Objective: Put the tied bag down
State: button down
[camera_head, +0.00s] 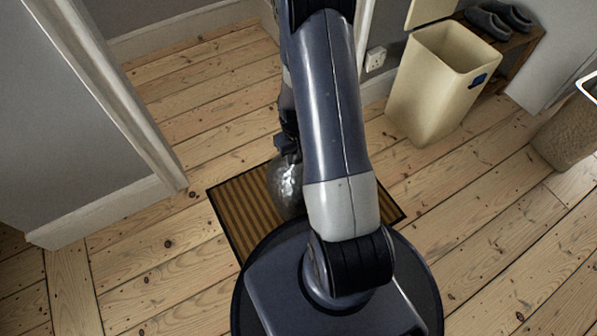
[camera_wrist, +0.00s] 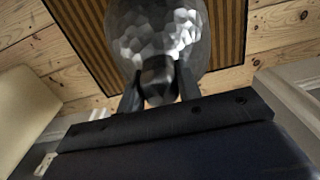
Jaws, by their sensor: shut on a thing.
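The tied bag (camera_head: 284,186) is dark grey and shiny with a crumpled surface. In the head view it hangs below my gripper (camera_head: 287,146), over or on the striped doormat (camera_head: 236,205), and my arm hides part of it. In the wrist view the bag (camera_wrist: 155,38) fills the top middle, and its neck sits between the two fingers of my gripper (camera_wrist: 159,88). The gripper is shut on that neck. Whether the bag's bottom touches the mat cannot be told.
A cream bin (camera_head: 432,90) with its lid up stands at the upper right. Shoes (camera_head: 488,22) lie on a low wooden rack behind it. A textured basket (camera_head: 568,135) is at the right edge. A door frame (camera_head: 120,95) stands at left. Floorboards right of the mat are clear.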

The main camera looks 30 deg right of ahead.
jog(key=shift+f+b, duration=0.9)
jog(key=shift+f, duration=1.55)
jog(key=shift+f, duration=0.25)
jog(key=c, duration=1)
grip_release()
jog(key=shift+r, duration=0.15)
notch_tip(320, 180, up, 12)
jog(key=p, duration=0.5)
jog(key=shift+r, duration=0.1)
